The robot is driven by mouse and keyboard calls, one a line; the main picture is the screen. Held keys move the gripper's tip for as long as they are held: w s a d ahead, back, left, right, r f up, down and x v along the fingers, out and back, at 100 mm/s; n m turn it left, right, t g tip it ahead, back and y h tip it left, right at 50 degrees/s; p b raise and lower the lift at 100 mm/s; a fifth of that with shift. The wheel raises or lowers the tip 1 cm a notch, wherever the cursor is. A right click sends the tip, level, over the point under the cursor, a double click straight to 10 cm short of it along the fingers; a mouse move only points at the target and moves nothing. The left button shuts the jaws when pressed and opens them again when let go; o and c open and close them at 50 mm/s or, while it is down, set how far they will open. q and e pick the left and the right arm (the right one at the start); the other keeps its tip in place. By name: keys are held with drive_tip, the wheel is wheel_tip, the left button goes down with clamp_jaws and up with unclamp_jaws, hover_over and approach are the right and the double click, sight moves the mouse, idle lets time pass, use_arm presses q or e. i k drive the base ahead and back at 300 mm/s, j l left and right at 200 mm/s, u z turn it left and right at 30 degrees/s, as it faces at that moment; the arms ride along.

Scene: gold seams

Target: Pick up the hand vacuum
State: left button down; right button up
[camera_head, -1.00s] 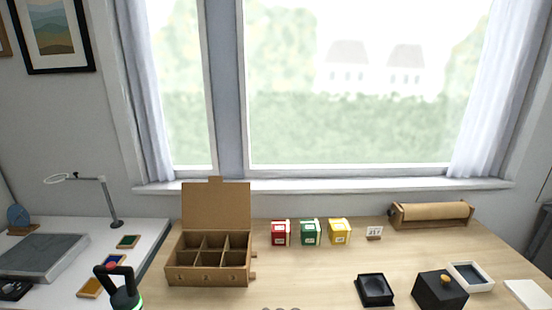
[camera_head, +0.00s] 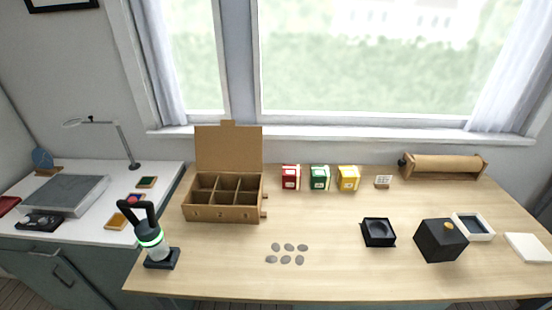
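The hand vacuum (camera_head: 150,238) stands upright on a black base (camera_head: 162,259) at the front left corner of the wooden table (camera_head: 340,275). It has a dark body with a looped black handle at the top, a glowing green ring and a pale lower part. Neither of my grippers shows in the head view, so I cannot see whether they are open or shut.
An open cardboard box with compartments (camera_head: 222,212) stands behind the vacuum, to its right. Several grey stones (camera_head: 286,254) lie at the front. A black tray (camera_head: 378,232) and black box (camera_head: 440,241) stand right. A white side table (camera_head: 95,232) adjoins on the left.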

sight(150, 233)
drive_tip(key=u, duration=1.25)
